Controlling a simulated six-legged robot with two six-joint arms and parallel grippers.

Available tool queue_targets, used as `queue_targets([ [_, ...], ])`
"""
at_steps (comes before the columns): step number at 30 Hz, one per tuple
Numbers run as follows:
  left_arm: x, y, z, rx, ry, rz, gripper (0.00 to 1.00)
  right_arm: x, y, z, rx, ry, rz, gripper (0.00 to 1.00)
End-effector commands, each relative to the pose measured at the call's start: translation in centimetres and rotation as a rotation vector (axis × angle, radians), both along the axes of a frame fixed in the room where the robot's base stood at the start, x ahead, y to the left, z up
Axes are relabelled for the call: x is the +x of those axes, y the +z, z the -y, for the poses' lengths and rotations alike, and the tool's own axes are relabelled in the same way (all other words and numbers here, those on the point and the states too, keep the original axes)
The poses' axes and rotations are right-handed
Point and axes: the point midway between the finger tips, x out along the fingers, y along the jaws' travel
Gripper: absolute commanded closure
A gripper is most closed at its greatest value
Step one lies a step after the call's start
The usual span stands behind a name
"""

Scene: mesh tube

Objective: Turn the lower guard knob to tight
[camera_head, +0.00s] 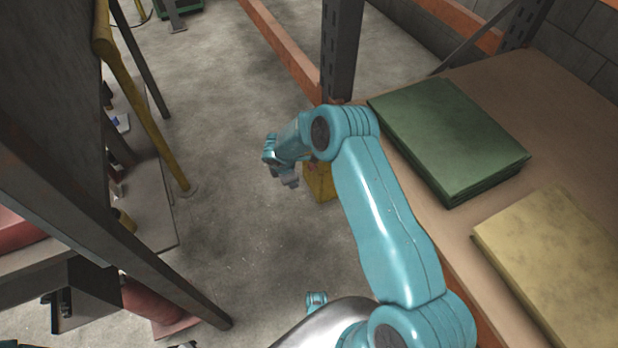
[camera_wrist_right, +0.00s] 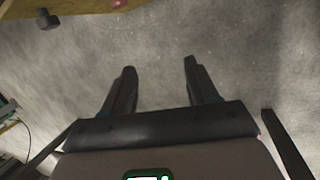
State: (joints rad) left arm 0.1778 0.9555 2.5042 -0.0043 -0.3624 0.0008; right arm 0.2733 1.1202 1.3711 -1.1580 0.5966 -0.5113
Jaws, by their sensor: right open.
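A yellow post guard (camera_head: 321,182) stands at the foot of the dark rack upright in the head view, partly behind my right arm. In the right wrist view a yellow surface (camera_wrist_right: 85,10) crosses the upper left. A dark knob (camera_wrist_right: 46,19) sticks out from it. I cannot read the knob's setting or tell whether it is the lower one. My right gripper (camera_head: 287,178) is in front of the guard, pointing down to the left. In the wrist view its fingers (camera_wrist_right: 160,68) are apart with only floor between them; the knob lies ahead to the left, untouched. My left gripper is not in view.
The rack upright (camera_head: 341,50) rises behind the guard. A shelf on the right bears green sheets (camera_head: 445,140) and pale yellow sheets (camera_head: 560,265). A yellow rail (camera_head: 150,115) and dark frame stand left. Bare concrete floor (camera_head: 235,235) lies between.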

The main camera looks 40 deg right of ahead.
Motion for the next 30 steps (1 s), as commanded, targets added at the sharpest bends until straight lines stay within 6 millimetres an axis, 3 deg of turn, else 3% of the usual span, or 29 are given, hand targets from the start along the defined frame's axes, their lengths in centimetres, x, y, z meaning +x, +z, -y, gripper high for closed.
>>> queue_targets([
  [1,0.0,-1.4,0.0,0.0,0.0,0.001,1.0,1.3,-0.5,2.1,-0.075,0.027,0.009,0.42],
  [3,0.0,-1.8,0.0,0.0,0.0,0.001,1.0,2.3,0.3,4.1,-0.151,0.053,0.01,0.42],
  [8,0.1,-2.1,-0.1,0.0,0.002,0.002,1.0,3.1,0.3,5.8,-0.204,0.07,0.01,0.42],
  [24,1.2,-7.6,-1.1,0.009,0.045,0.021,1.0,5.4,-10.7,10.9,-0.2,0.065,0.013,0.42],
  [30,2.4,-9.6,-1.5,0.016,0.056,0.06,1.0,6.0,-12.8,12.1,-0.2,0.067,0.012,0.42],
])
